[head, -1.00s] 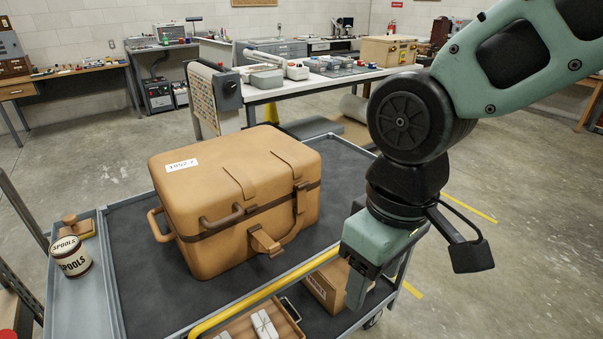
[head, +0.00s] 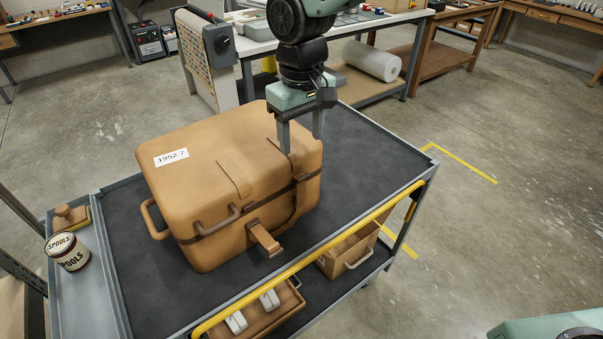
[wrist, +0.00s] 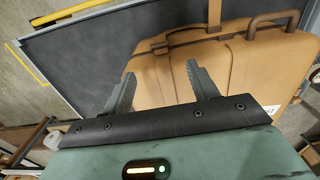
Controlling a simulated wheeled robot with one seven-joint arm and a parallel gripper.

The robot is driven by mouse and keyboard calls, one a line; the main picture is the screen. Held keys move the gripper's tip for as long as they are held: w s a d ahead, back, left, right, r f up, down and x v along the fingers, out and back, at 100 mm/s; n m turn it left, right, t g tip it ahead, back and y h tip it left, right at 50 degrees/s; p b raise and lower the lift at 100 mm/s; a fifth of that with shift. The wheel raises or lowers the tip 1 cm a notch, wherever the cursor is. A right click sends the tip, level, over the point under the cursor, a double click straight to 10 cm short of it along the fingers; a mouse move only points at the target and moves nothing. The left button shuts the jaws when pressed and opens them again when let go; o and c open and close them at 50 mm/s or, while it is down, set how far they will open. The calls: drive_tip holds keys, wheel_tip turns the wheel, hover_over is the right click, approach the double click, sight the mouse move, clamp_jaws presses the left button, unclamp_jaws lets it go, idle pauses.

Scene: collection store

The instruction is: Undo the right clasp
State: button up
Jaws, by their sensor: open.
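A tan case (head: 215,165) with a white number label stands shut on the cart's dark top. A brown strap runs around it, with a handle on its front. A tan tab (head: 263,238) sticks out from the front beside the handle. My gripper (head: 302,145) is open and empty, pointing down at the case's right end. In the wrist view, its fingers (wrist: 160,72) are spread over the case; contact cannot be told.
The cart's top (head: 375,150) is clear right of the case. A yellow rail (head: 310,257) runs along its front edge. A spools tin (head: 67,251) stands on the left side tray. Boxes sit on the lower shelf. A white workbench (head: 345,35) stands behind.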

sight(302, 176)
wheel_tip(302, 176, down, 12)
drive_tip(key=shift+r+p, duration=0.1)
drive_tip(key=shift+p, duration=0.85)
clamp_jaws()
